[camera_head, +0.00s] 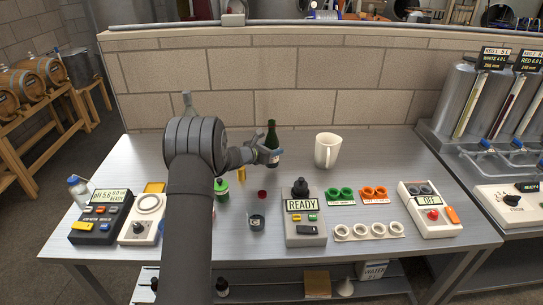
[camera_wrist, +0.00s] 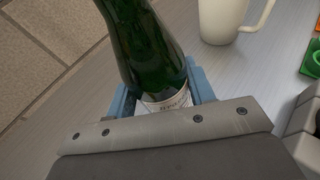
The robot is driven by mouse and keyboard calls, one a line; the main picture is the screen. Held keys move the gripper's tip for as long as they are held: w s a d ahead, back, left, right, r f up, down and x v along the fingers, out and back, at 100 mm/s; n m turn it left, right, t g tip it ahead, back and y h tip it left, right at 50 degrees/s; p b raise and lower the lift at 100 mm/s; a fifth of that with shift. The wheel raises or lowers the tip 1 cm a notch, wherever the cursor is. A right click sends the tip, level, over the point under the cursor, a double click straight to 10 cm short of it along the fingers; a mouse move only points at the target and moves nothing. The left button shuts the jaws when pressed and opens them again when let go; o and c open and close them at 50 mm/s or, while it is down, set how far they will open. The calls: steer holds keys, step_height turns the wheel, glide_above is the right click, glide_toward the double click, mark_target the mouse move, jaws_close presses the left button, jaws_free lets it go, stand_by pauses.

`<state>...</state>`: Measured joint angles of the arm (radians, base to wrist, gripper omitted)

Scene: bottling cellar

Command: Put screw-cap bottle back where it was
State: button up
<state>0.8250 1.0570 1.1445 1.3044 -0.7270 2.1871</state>
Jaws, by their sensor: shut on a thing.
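The green glass bottle (camera_head: 271,134), dark with a pale label, stands upright or nearly so at the back middle of the table. My gripper (camera_head: 268,157) is shut on it from the left, around its lower body. In the wrist view the bottle (camera_wrist: 148,40) runs up between the blue finger pads of my gripper (camera_wrist: 163,92), with part of its white label showing. The bottle's base is hard to make out, and I cannot tell whether it touches the table. Its top is cut off in the wrist view.
A white jug (camera_head: 325,151) stands right of the bottle. A small red cap (camera_head: 262,194), a dark cup (camera_head: 257,223) and a green-topped container (camera_head: 221,186) are in front. A "READY" device (camera_head: 305,230) stands front middle. The back right of the table (camera_head: 385,155) is clear.

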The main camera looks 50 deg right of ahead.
steer(key=shift+f, duration=1.4)
steer(key=shift+f, duration=0.2)
steer(key=o, duration=1.3)
steer(key=shift+c, duration=0.2)
steer(key=shift+r, duration=0.1)
steer(key=shift+a+r, duration=0.1)
steer(key=shift+a, duration=0.1)
steer(key=v, duration=1.1)
steer(key=shift+a, duration=0.3)
steer(key=shift+r, duration=0.15)
